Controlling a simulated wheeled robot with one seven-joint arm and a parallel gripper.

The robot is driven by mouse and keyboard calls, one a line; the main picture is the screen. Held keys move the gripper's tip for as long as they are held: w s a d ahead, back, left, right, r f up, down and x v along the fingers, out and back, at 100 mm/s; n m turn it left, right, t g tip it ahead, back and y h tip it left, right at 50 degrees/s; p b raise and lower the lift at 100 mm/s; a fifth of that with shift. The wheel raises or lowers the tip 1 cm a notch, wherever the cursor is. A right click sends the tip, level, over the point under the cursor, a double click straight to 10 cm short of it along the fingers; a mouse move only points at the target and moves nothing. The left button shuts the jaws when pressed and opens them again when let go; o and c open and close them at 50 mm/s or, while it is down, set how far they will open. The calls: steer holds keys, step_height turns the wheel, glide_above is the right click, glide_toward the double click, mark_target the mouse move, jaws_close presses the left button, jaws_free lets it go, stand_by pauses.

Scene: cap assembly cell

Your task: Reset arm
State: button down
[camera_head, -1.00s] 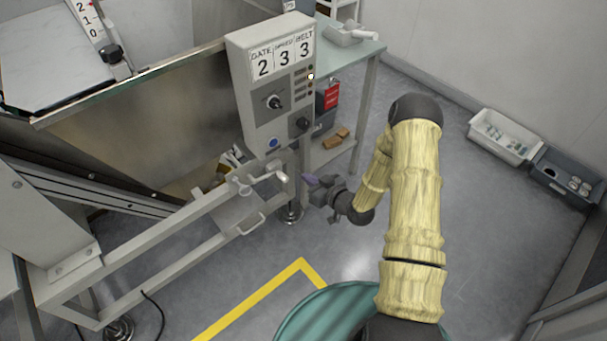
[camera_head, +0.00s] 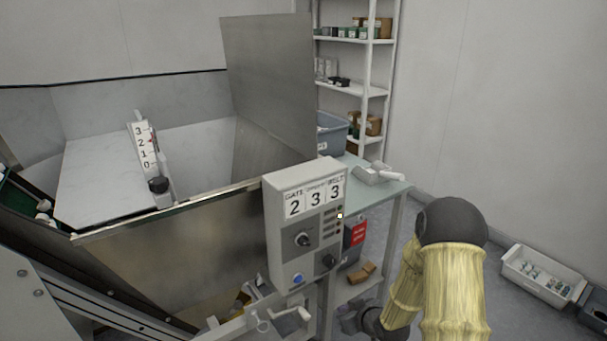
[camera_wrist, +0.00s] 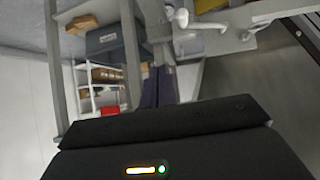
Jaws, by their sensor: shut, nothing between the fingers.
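My gripper (camera_head: 350,320) is at the bottom of the head view, just right of the white crank handle (camera_head: 292,315) under the control box. In the wrist view its dark purplish fingers (camera_wrist: 158,88) are together, with nothing seen between them. The crank handle also shows in the wrist view (camera_wrist: 185,18), beyond the fingertips and apart from them as far as I can tell. My yellow arm rises at the lower right of the head view, its elbow bent. Its lower part is cut off by the frame.
The control box (camera_head: 305,225) shows 2, 3, 3 and a small lit lamp. A metal hopper (camera_head: 180,245) stands left of it. A side table (camera_head: 388,192) and shelves (camera_head: 352,90) are behind. A white bin (camera_head: 538,277) lies on the floor at right.

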steer(key=s+d+r+m+g+h, duration=0.2)
steer(key=s+r+m+g, duration=0.1)
steer(key=s+r, duration=0.65)
steer(key=s+d+r+m+g+h, duration=0.1)
steer(key=s+r+m+g+h, duration=0.25)
steer(key=s+r, duration=0.65)
steer(key=w+p+v, duration=0.2)
steer(key=p+v, duration=1.1)
steer(key=p, duration=0.2)
steer(key=w+d+r+p+v, duration=0.1)
steer(key=w+p+v, duration=0.1)
steer(key=p+v, duration=1.2)
steer(key=shift+d+y+p, duration=0.35)
steer(key=shift+d+p, duration=0.2)
steer(key=shift+p, duration=0.5)
steer(key=shift+n, duration=0.25)
